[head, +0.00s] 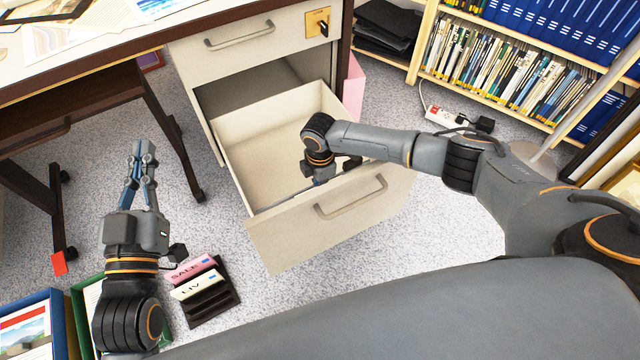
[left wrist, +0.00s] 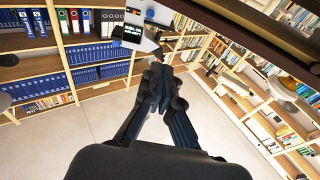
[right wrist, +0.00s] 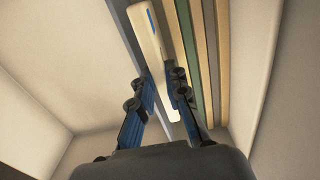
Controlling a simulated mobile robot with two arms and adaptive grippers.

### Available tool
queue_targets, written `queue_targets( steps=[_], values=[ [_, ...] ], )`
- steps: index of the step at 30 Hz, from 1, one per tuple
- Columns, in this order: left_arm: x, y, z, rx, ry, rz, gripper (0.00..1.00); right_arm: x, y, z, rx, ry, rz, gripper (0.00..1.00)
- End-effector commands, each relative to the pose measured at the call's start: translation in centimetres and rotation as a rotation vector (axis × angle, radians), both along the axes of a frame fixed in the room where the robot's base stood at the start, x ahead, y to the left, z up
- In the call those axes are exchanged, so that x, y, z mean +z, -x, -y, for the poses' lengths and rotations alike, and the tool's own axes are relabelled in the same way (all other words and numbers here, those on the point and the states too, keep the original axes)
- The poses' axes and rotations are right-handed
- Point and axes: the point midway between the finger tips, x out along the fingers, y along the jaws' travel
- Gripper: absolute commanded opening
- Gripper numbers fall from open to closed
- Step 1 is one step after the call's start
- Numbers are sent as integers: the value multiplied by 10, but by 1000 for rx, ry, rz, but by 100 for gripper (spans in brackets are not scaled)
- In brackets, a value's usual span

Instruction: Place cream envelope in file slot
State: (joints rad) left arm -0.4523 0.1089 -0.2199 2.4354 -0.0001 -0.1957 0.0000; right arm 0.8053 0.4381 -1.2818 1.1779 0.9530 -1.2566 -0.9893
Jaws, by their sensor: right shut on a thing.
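In the right wrist view, my right gripper (right wrist: 156,92) is shut on a cream envelope (right wrist: 152,50) with a blue mark, seen nearly edge-on. It is inside the open drawer (head: 245,150), beside a row of file dividers (right wrist: 205,60) in beige and green. In the head view my right wrist reaches down behind the drawer front, which hides the fingertips and the envelope. I cannot tell whether the envelope touches the dividers or the drawer floor. My left gripper (head: 142,160) is shut and empty, raised above the floor at the left.
A dark rack (head: 215,305) on the floor holds a pink piece marked SALE (head: 190,270) and a cream one (head: 195,287). A desk (head: 95,60) is at upper left, a bookshelf (head: 500,70) at upper right. A pink panel (head: 354,88) stands beside the cabinet.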

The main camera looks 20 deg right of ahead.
Motion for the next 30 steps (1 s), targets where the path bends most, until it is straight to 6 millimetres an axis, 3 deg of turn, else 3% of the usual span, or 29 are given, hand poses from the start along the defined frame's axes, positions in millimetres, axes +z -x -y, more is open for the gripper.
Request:
queue_targets(
  steps=[2,3,6,20,26,30],
  values=[
    [2,0,0,-1,3,12,0,-2,0,0,0,0,0,0],
    [3,1,0,-1,5,18,0,-2,0,0,0,0,0,16],
    [3,1,0,-1,5,18,0,-2,0,0,0,0,0,36],
    [1,0,0,0,0,-3,0,2,0,0,0,0,1,37],
    [-29,-2,-4,9,-44,-172,0,21,-1,-1,0,-2,2,37],
    [-59,3,-9,20,-86,-336,0,39,-1,0,0,-1,3,37]
  ],
)
